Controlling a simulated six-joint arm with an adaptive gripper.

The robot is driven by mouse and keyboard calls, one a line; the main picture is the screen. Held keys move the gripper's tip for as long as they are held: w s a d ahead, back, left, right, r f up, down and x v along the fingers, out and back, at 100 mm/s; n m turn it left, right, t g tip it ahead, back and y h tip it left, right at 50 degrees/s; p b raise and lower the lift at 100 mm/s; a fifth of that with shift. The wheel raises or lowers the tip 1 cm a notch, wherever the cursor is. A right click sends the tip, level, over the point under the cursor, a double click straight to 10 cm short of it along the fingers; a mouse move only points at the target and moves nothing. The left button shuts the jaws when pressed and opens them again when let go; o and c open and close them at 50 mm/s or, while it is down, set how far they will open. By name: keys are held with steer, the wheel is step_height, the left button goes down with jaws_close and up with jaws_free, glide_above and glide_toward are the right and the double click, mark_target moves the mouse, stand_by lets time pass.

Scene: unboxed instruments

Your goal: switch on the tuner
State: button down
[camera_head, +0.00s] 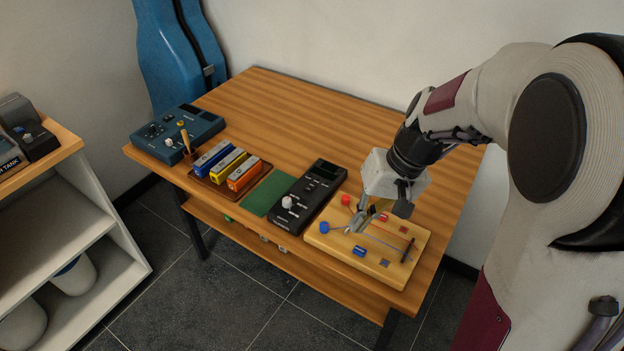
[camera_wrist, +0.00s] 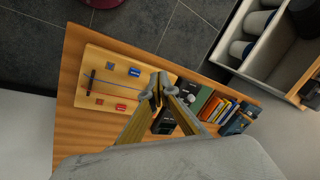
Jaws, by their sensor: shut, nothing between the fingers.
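A black box (camera_head: 308,197) with a dark screen at its far end, small buttons and a white knob lies on the table; it looks like the tuner, but I cannot read a label. A blue box (camera_head: 178,133) with knobs and a dark screen stands at the table's left end. My gripper (camera_head: 356,218) is shut and empty above the wooden board, to the right of the black box and apart from it. In the wrist view my fingertips (camera_wrist: 159,87) meet, and the fingers hide part of the black box (camera_wrist: 164,123). I cannot tell its switch position.
The wooden board (camera_head: 325,241) carries red and blue knobs and a dark rod. A green mat (camera_head: 270,191) and a tray with blue, yellow and orange boxes (camera_head: 228,167) lie left of the black box. The table's back (camera_head: 290,105) is clear. A shelf (camera_head: 60,215) stands left.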

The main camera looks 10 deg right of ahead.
steer(key=w+d+f+n+t+y, duration=0.1)
steer(key=w+f+n, duration=0.15)
steer(key=w, duration=0.45)
steer(key=w+d+f+n+t+y, duration=0.1)
steer(key=w+f+y, duration=0.15)
steer(key=w, duration=0.35)
steer(key=w+r+n+t, duration=0.2)
steer(key=w+n, duration=0.4)
steer(key=w, duration=0.2)
steer(key=shift+r, duration=0.25)
steer(key=shift+d, duration=0.1)
glide_above(310, 187)
steer(key=s+d, duration=0.1)
steer(key=s, duration=0.1)
step_height(310, 187, down, 7)
steer(key=shift+d+r, duration=0.1)
steer(key=shift+r, duration=0.1)
steer(key=f, duration=0.3)
steer(key=shift+w+a, duration=0.1)
steer(key=shift+a, duration=0.15)
steer(key=shift+f, duration=0.7)
